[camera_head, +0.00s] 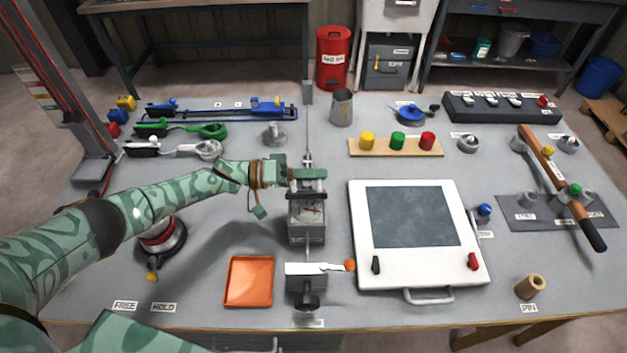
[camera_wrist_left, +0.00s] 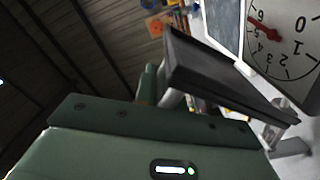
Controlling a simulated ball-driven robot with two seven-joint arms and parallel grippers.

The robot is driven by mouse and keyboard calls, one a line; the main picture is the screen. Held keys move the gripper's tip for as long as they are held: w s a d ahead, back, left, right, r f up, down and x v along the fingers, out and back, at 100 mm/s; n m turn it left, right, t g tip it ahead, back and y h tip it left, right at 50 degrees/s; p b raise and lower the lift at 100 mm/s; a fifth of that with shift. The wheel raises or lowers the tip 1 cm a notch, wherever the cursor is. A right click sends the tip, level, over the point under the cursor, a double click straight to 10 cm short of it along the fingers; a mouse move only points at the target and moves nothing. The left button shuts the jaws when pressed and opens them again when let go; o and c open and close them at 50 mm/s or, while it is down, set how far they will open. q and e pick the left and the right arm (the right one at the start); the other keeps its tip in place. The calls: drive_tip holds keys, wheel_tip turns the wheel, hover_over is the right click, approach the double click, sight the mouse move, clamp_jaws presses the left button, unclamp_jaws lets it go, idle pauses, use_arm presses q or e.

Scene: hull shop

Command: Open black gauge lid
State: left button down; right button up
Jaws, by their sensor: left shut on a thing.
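The gauge (camera_head: 307,232) is a grey box in the middle of the table. Its pale dial with a red needle shows from above in the head view and large in the left wrist view (camera_wrist_left: 285,45). The black lid (camera_wrist_left: 215,72) stands raised beside the dial in the left wrist view. My left gripper (camera_head: 307,176) is at the back of the gauge, above it, and shut on the lid. Its fingers partly hide the lid's edge in the head view. My right gripper is in neither view.
A white panel with a dark window (camera_head: 412,217) lies right of the gauge. An orange tray (camera_head: 249,281) and a clamp with a white plate (camera_head: 306,270) are in front. A round device (camera_head: 160,243) stands by my left arm. Bare table lies left of the tray.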

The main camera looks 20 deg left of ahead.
use_arm(q)
drive_tip(key=w+n, duration=0.2)
drive_tip(key=shift+w+a+r+n, duration=0.15)
drive_tip(key=shift+a+n, duration=0.1)
drive_tip(key=shift+n, duration=0.15)
drive_tip(key=shift+w+a+n+b, duration=0.2)
drive_tip(key=shift+w+n+b, duration=0.3)
drive_tip(key=shift+w+b, duration=0.1)
drive_tip(key=shift+w+a+n+b, duration=0.2)
drive_tip(key=shift+w+n+b, duration=0.25)
drive_tip(key=shift+w+n, duration=0.1)
drive_tip(key=shift+w, duration=0.1)
drive_tip(key=c, duration=1.5)
unclamp_jaws()
drive_tip(key=shift+a, duration=0.15)
